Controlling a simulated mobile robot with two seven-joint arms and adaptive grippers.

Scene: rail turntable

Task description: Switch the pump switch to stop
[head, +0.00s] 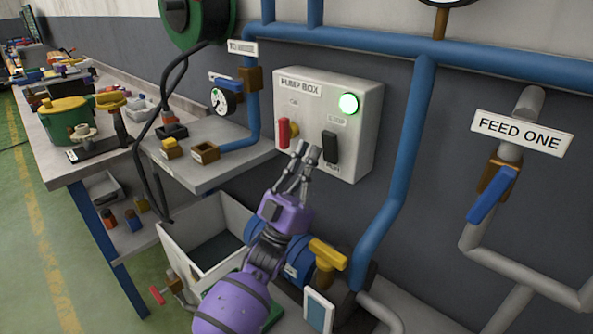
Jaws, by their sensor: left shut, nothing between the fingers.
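The light grey pump box (357,120) is on the dark wall, with a "PUMP BOX" label. A green lamp (348,103) glows at its upper right. A black rocker switch (330,147) is on the right, with small labels above and below that I cannot read surely. My purple left gripper (303,156) points up at the box's lower face, between the red lever and the black switch. Its fingers are shut and empty. Contact with the switch cannot be told. My right gripper is out of view.
Blue pipes (405,150) run right of and above the box. A blue valve handle (492,195) sits under the "FEED ONE" sign (522,133). A white bin (185,250) and a yellow-handled valve (327,254) are below. A workbench (60,170) with tools stands left.

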